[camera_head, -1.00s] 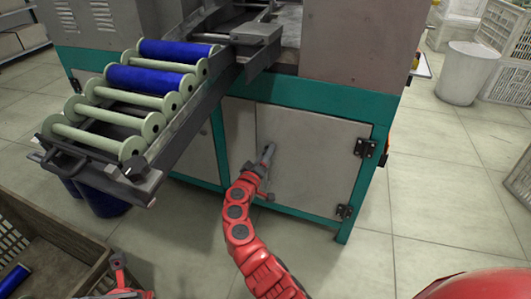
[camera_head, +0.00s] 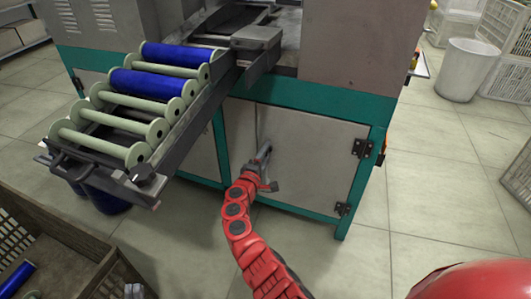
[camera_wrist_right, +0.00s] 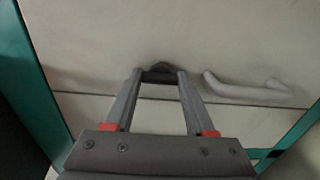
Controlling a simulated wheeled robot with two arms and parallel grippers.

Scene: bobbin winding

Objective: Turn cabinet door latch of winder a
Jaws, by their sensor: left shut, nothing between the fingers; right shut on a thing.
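The grey cabinet door (camera_head: 310,165) of the winder is closed in its teal frame, with hinges on its right edge. My right gripper (camera_head: 263,155) reaches the door's left edge from below. In the right wrist view its two fingers (camera_wrist_right: 160,82) are shut on a small dark latch (camera_wrist_right: 160,76), close to the door seam. The latch's exact angle is hard to tell. A pale bar handle (camera_wrist_right: 245,90) sits to the right of the fingers, apart from them.
A sloping rack (camera_head: 175,135) with blue and pale green bobbins juts out at the left, above the floor. A brown crate (camera_head: 55,245) with a blue bobbin stands at the lower left. A white bin (camera_head: 466,70) stands at the back right. Floor right of the cabinet is clear.

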